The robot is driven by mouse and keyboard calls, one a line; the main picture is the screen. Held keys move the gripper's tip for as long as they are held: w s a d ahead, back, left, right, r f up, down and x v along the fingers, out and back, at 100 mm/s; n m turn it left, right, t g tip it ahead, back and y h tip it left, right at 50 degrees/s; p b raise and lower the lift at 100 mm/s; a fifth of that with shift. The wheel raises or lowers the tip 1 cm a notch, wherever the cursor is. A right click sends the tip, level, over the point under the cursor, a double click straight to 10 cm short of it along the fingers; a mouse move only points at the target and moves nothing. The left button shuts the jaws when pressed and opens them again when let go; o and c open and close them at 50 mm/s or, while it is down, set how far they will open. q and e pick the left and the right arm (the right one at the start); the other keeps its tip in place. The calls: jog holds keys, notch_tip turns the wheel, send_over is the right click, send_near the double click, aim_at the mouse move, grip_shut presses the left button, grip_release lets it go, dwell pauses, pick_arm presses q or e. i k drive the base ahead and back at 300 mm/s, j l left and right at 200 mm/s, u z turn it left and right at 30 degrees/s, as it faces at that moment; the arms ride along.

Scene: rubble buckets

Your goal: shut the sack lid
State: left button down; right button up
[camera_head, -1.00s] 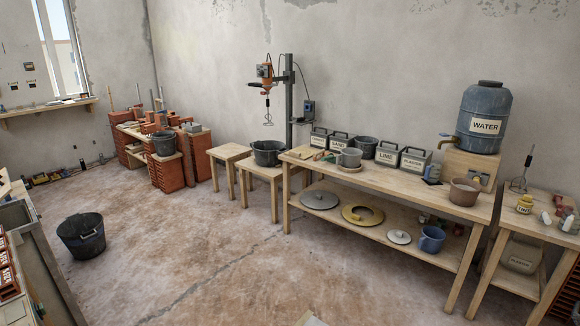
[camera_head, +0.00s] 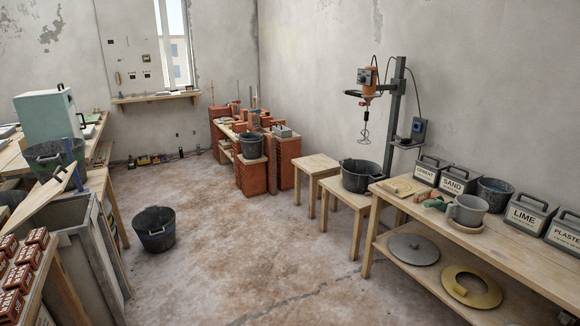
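No sack is clearly seen in the head view. At the left edge, a tall grey bin (camera_head: 100,255) stands with its top open. A pale wooden panel with a dark handle, possibly its lid (camera_head: 32,200), is tilted up over it; how it is joined to the bin cannot be told. Neither of my grippers is in view.
Brick pieces (camera_head: 20,270) lie on a bench at the front left. A black bucket (camera_head: 154,230) stands on the floor. A long wooden table (camera_head: 400,208) with labelled boxes (camera_head: 459,180) is on the right. The middle floor is clear.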

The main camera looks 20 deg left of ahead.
aim_at(56, 187)
jog(key=i+j+u, duration=0.15)
jog(key=i+u, duration=0.55)
jog(key=u, duration=0.2)
jog(key=i+l+u, duration=0.15)
jog(key=i+u, duration=0.25)
